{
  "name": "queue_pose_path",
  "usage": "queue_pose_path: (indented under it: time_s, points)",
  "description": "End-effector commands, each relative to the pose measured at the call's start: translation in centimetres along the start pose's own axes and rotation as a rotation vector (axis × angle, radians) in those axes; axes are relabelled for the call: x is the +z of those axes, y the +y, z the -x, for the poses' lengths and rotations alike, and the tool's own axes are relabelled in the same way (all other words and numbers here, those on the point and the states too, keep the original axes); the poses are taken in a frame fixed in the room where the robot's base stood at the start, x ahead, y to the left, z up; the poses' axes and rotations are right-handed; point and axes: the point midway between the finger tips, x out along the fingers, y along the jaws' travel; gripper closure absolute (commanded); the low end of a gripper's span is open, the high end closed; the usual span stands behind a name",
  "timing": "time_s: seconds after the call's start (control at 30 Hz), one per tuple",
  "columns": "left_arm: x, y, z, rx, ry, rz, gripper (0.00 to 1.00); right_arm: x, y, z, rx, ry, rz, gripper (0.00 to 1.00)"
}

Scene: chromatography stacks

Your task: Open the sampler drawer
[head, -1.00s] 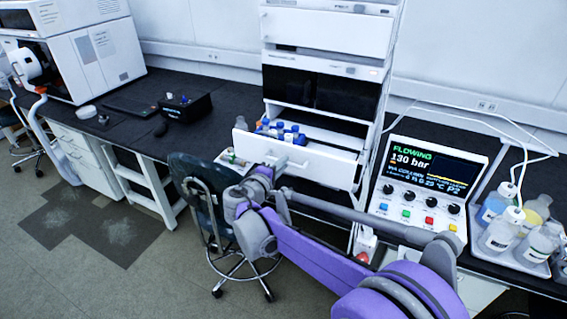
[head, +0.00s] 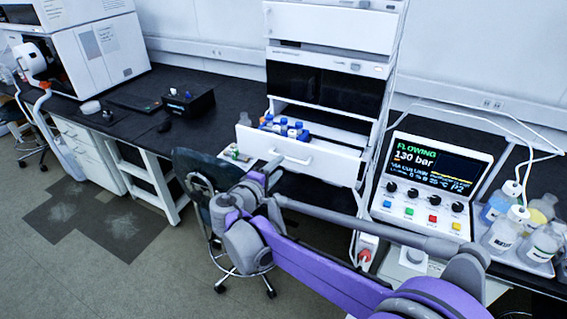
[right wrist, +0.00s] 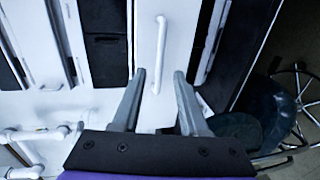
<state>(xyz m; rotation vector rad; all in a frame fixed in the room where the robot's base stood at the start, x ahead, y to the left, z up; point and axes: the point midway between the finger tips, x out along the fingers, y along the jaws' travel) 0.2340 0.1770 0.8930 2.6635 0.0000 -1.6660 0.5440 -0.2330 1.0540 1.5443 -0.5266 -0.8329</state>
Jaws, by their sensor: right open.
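The sampler drawer (head: 325,165) is a white drawer in the tall instrument stack. It stands pulled out, with blue-, white- and orange-capped vials (head: 283,127) showing inside. Its white bar handle (head: 292,158) is on the front face and also shows in the right wrist view (right wrist: 161,45). My right gripper (head: 270,170) is open and empty, just in front of the drawer. In the right wrist view the open fingers (right wrist: 159,72) appear on either side of one end of the handle; contact cannot be told. My left gripper is not in view.
A dark chair (head: 200,180) stands left of my right arm, close to the drawer. A control console (head: 430,180) and a tray of bottles (head: 520,235) are on the right. A black box (head: 188,103) sits on the bench to the left.

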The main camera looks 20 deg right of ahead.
Motion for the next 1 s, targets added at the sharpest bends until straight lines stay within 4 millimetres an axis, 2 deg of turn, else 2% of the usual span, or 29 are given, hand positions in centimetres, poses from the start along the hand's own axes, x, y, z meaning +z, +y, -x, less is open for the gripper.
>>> queue_pose_path:
  time_s: [0.1,0.3,0.87,0.93,1.0]
  points:
    - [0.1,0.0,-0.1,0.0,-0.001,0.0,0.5,-0.1,0.0,2.5,0.0,0.004,0.001,0.57]
    - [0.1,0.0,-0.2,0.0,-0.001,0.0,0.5,-0.1,0.0,4.9,0.0,0.002,0.0,0.57]
    - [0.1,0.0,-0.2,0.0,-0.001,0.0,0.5,0.1,0.0,5.3,-0.003,-0.001,-0.001,0.57]
    - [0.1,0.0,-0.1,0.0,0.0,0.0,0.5,0.8,-0.2,5.3,-0.025,-0.006,-0.01,0.57]
    - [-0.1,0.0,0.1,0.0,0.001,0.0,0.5,2.5,-0.9,5.2,-0.084,-0.017,-0.034,0.57]
